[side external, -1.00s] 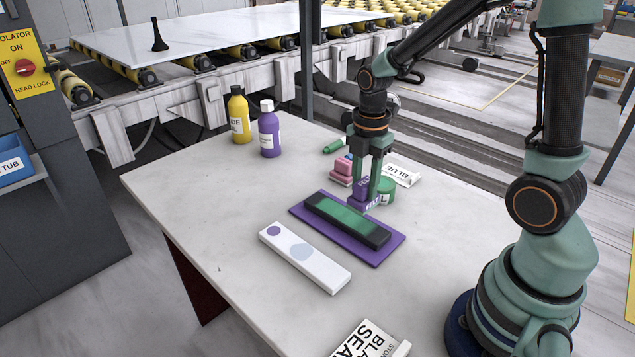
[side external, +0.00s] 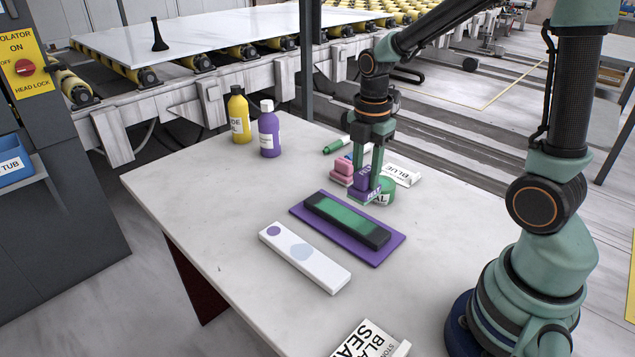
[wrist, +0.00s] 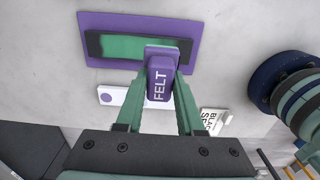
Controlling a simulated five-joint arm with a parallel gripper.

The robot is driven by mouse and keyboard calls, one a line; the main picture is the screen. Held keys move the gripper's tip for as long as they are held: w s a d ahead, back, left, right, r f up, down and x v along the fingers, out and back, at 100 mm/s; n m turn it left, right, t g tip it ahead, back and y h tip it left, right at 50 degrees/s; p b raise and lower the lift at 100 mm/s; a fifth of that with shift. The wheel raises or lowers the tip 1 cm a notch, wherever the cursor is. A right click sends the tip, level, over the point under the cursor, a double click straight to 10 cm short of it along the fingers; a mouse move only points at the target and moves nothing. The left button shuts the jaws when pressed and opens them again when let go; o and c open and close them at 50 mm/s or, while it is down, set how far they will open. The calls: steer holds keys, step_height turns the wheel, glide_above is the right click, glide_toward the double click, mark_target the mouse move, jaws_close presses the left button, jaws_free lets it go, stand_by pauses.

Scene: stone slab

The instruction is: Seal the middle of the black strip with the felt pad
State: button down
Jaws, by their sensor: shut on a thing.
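My gripper (side external: 367,172) is shut on the purple felt pad (side external: 362,190), which has a FELT label. In the side view it holds the pad just behind the black strip (side external: 376,237). The wrist view shows the pad (wrist: 161,80) between both fingers (wrist: 160,72), covering the strip's right part from there. The strip's middle is a broad green area (side external: 343,219) with black ends. The strip lies on a purple mat (side external: 385,253). I cannot tell the pad's exact height.
A white bar (side external: 325,274) with a purple dot and pale blue patch lies in front. Behind the pad are a pink block (side external: 341,175), a green jar (side external: 387,195) and a white box (side external: 403,175). Yellow (side external: 239,118) and purple (side external: 268,135) bottles stand at back left. The left tabletop is clear.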

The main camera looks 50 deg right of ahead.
mark_target(364, 186)
steer(key=shift+f, duration=3.05)
steer(key=shift+f, duration=0.95)
steer(key=shift+w, duration=0.1)
steer(key=shift+w, duration=0.3)
steer(key=shift+s+f, duration=0.35)
steer(key=shift+s, duration=0.25)
steer(key=shift+w+r, duration=0.15)
steer(key=shift+r, duration=1.15)
steer(key=shift+w+r, duration=0.1)
steer(key=shift+r, duration=1.75)
